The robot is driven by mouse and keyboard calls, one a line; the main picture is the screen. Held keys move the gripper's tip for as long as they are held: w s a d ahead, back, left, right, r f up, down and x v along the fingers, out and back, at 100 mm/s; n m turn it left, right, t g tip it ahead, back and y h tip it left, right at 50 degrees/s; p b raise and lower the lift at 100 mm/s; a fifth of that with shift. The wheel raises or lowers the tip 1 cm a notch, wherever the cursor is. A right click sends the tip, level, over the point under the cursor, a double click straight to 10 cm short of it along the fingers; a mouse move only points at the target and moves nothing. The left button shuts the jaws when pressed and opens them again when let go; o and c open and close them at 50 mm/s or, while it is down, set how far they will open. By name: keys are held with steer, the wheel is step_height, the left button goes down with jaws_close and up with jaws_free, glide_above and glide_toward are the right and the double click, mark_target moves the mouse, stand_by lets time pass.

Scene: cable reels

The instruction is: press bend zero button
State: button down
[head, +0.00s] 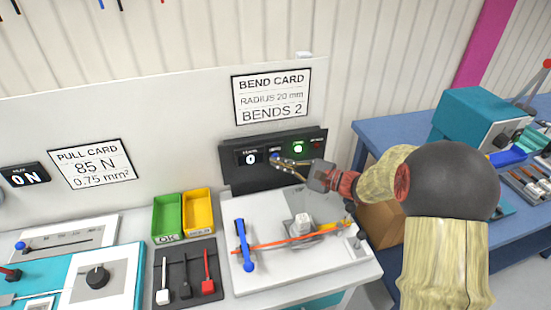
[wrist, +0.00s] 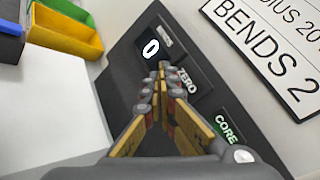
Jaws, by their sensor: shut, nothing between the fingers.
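The bend counter panel (head: 240,175) is a black box on the bench against the back board. Its display (head: 251,158) reads 0. In the wrist view my gripper (wrist: 160,72) points at the ZERO label (wrist: 186,81), beside the display (wrist: 151,47). The fingertips hide the button there, so I cannot tell whether they touch it.
The bend card (head: 271,97) hangs above the panel. A bending fixture (head: 300,250) with a blue lever (head: 244,246) and an orange cable stands in front. Green (head: 167,217) and yellow (head: 198,211) bins are left. A blue bench (head: 385,140) is at right.

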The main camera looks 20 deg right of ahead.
steer(key=shift+s, duration=0.55)
steer(key=shift+s, duration=2.5)
